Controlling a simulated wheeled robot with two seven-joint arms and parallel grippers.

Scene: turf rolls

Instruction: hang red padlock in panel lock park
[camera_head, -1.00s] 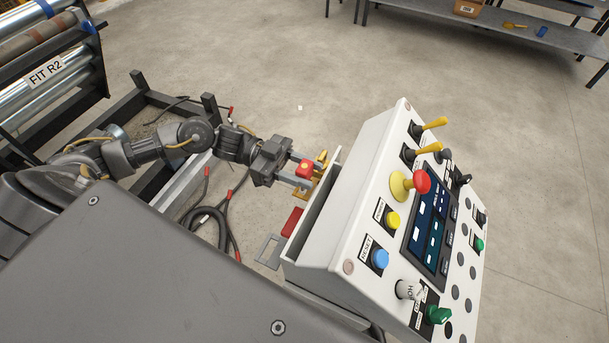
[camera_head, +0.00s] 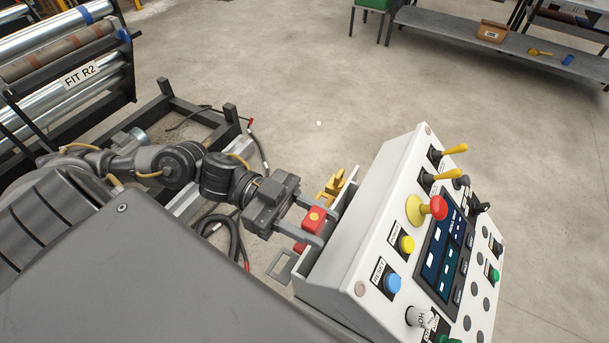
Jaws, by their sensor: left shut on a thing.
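The red padlock (camera_head: 313,219), a red body with a yellow patch on top, is between the fingers of my left gripper (camera_head: 319,224). The gripper is shut on it and holds it at the left side of the white control panel (camera_head: 360,220). The lock park appears to be the narrow pale ledge (camera_head: 347,190) along that side. A yellow piece (camera_head: 333,186) is there, just beyond the gripper. Another red piece (camera_head: 300,248) shows just below the gripper, partly hidden. I cannot tell whether the padlock touches the ledge. My right gripper is out of view.
The panel's sloped face carries yellow levers (camera_head: 453,149), a red mushroom button (camera_head: 438,207), coloured buttons and a screen (camera_head: 443,245). A roller rack (camera_head: 70,70) stands at left. Open floor lies behind.

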